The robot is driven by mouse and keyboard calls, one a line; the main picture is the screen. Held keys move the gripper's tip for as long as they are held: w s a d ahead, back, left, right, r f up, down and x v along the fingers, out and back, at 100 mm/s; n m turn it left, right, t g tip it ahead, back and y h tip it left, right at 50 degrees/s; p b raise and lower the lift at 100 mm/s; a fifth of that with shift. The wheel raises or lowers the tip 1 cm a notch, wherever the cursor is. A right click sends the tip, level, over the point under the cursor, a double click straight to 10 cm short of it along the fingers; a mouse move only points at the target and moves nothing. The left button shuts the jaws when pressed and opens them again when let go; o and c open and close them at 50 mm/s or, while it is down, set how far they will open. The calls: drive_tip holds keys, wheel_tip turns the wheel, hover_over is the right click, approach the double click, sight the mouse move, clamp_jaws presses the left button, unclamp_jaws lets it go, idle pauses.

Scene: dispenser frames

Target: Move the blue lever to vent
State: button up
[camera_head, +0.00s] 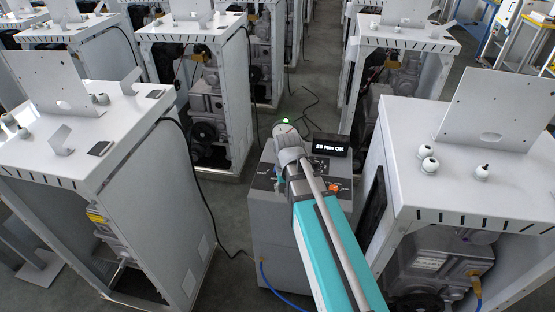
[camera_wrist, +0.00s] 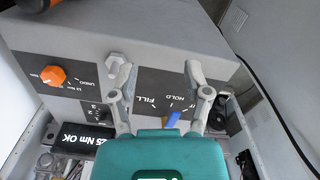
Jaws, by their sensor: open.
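The blue lever (camera_wrist: 173,119) is a small bar on the dark front panel of a grey box (camera_wrist: 185,30). In the wrist view it points up and slightly right, near the printed HOLD mark. FILL is printed to its left; the label to its right is partly hidden by a finger, with only its end showing. My gripper (camera_wrist: 160,72) is open, its two fingers spread on either side of the lever and apart from it. The lever's lower end is hidden by my gripper's body. In the head view my arm reaches over the box (camera_head: 275,220) and the lever is not clear.
An orange knob (camera_wrist: 53,75), a hex nut (camera_wrist: 115,62) and a "25 Nm OK" display (camera_wrist: 82,142) sit left of the lever. White cabinets stand left (camera_head: 160,205) and right (camera_head: 395,120) of the box. A blue cable (camera_head: 280,295) runs along the floor.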

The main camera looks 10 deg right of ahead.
drive_tip(key=w+r+m+p, duration=0.1)
drive_tip(key=w+r+p, duration=0.3)
drive_tip(key=w, duration=0.4)
drive_tip(key=w+r+m+p, duration=0.2)
drive_tip(key=w+r+p, duration=0.2)
drive_tip(key=w, duration=0.4)
drive_tip(key=shift+w+d+r, duration=0.15)
drive_tip(key=shift+w+r, duration=0.1)
drive_tip(key=shift+r, duration=0.65)
drive_tip(key=shift+f, duration=0.15)
wheel_tip(320, 180, down, 14)
drive_tip(key=b, duration=1.3)
drive_tip(key=shift+r, duration=0.2)
